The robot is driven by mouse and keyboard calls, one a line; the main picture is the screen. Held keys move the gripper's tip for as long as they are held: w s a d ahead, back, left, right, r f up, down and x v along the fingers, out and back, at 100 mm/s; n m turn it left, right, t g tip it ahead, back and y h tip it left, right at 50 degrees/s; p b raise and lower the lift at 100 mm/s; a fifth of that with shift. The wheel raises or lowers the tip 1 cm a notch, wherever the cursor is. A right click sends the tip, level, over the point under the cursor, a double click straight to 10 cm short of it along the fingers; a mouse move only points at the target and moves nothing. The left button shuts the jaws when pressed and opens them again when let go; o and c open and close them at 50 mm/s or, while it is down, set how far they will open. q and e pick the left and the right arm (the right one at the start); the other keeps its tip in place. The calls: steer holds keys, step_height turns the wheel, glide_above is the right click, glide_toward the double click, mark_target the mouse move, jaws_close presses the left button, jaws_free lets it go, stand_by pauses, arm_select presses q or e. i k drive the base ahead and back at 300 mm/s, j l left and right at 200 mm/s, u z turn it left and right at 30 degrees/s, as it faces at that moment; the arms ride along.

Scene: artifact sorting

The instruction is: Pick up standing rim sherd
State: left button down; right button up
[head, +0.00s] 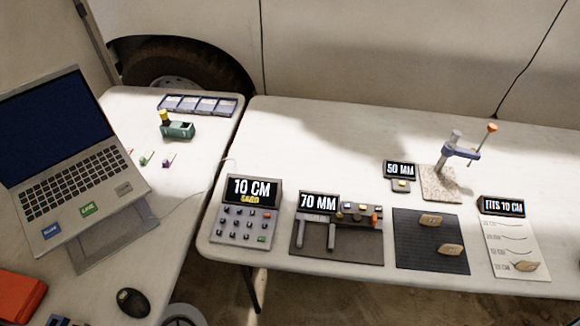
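Two tan sherds lie on a dark ribbed mat (405,248): one upper sherd (430,219) and one lower sherd (450,250). A third tan sherd (526,266) is at the bottom of a white sheet (512,238) printed with curves, below a sign (502,206) reading "FITS 10 CM". I cannot tell from this view which sherd is standing. Neither of my grippers is in view.
A "70 MM" tool board (312,252), a "10 CM" keypad (245,225), a "50 MM" sign (400,171) and a clamp stand (455,150) share the white table (300,125). Its back middle is clear. A laptop (65,150) and mouse (132,302) are left.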

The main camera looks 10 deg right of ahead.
mark_target(523, 266)
steer(key=z, duration=2.25)
